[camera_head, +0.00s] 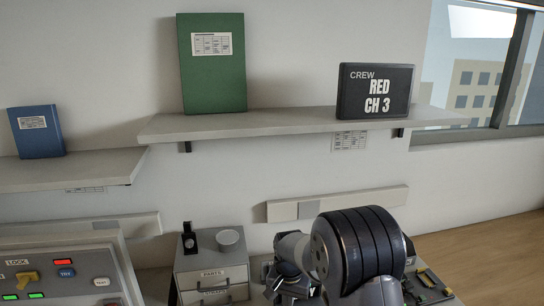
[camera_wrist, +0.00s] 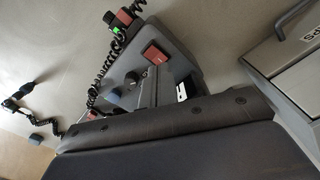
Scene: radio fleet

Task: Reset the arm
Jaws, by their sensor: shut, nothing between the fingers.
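My arm comes up from the bottom of the head view, its dark ribbed joint in front of the wall. My gripper (camera_head: 284,288) hangs folded low, left of that joint, beside the small drawer cabinet (camera_head: 212,268). It is shut and empty. The arm hides part of the bench behind it. In the wrist view a wide dark padded body fills the bottom. Beyond it are a dark device with a red block (camera_wrist: 155,54) and coiled black cords (camera_wrist: 100,68).
A shelf (camera_head: 280,125) holds a green binder (camera_head: 213,65) and a black CREW RED CH 3 sign (camera_head: 375,92). A blue binder (camera_head: 37,132) stands on a lower left shelf. A control panel (camera_head: 70,275) with switches is at lower left. Bare bench (camera_head: 490,245) shows at right.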

